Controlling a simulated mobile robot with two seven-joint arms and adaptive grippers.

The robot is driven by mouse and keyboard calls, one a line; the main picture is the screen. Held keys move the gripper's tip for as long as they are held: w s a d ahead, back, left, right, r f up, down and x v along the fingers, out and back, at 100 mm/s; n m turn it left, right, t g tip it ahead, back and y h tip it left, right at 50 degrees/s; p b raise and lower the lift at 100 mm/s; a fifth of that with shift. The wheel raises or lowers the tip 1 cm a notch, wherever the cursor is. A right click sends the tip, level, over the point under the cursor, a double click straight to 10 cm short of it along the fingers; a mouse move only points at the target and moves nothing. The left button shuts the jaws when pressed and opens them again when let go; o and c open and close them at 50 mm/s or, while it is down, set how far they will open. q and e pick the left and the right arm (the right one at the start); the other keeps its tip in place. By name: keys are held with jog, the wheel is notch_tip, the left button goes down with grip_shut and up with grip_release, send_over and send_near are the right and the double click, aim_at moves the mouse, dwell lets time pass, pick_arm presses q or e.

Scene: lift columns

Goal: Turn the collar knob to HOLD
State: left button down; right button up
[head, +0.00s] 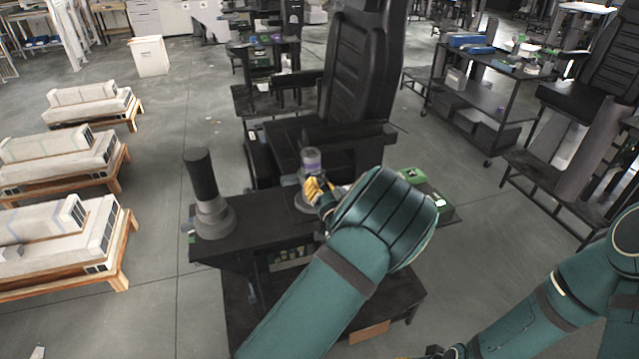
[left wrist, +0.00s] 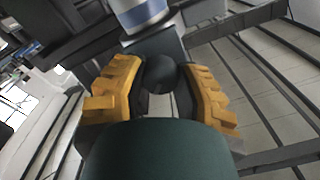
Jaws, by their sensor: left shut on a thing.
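In the left wrist view, the yellow fingers of my left gripper (left wrist: 159,88) close around a dark round knob (left wrist: 160,74). The column's silver and blue tube (left wrist: 145,14) shows just beyond. No HOLD marking is readable. My right gripper (head: 438,352) is only partly in view at the bottom edge, its fingers unclear.
A second column (head: 203,180), black with a grey collar, stands at the left end of the bench (head: 255,238). The black chair (head: 355,70) rises behind. Pale units on wooden pallets (head: 60,150) stand left, with open floor between.

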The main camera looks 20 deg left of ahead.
pick_arm(q)
jog(key=m+p, duration=0.1)
jog(key=m, duration=0.4)
jog(key=shift+r+m+p, duration=0.1)
jog(key=shift+m+p, duration=0.2)
jog(key=shift+m, duration=0.1)
jog(key=shift+m+p, duration=0.4)
jog(key=shift+m, duration=1.5)
jog(key=c, duration=0.6)
grip_release()
jog(key=v, duration=1.2)
